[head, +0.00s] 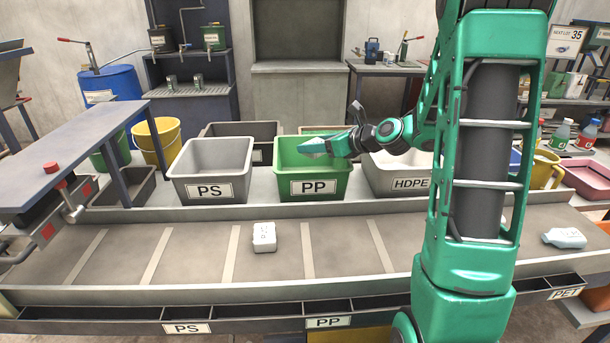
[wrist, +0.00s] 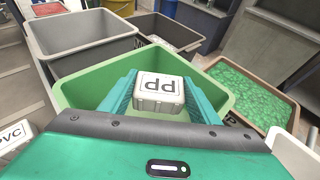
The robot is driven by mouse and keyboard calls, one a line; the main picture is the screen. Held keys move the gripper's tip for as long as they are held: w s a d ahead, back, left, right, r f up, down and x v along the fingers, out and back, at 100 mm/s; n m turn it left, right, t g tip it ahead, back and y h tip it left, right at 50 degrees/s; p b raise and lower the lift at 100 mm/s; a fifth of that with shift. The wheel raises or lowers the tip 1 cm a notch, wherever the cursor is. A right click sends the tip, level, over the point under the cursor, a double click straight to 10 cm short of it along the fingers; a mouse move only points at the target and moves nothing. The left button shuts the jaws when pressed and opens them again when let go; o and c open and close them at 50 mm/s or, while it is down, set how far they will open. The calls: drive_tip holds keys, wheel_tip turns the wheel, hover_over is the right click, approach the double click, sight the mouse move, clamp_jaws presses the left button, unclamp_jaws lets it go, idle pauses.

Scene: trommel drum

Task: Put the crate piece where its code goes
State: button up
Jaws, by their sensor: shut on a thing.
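My gripper (head: 318,147) is above the green PP bin (head: 310,168). In the wrist view, its two teal fingers (wrist: 158,98) are shut on a pale crate piece (wrist: 158,103). The letters PP show upside down on the piece's top face. The green bin's wall (wrist: 95,88) surrounds the piece in that view, so it hangs over or inside the bin's mouth. In the head view the fingers cover the piece.
The grey PS bin (head: 211,168) stands left, the pale HDPE bin (head: 392,175) right. A bin with green flakes (wrist: 262,92) lies behind. On the belt (head: 190,255) are a white piece (head: 264,238) and a light-blue piece (head: 565,238).

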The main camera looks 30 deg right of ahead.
drive_tip(key=o, duration=1.1)
drive_tip(key=v, duration=1)
drive_tip(key=shift+s+d+r, duration=0.1)
drive_tip(key=shift+s, duration=0.15)
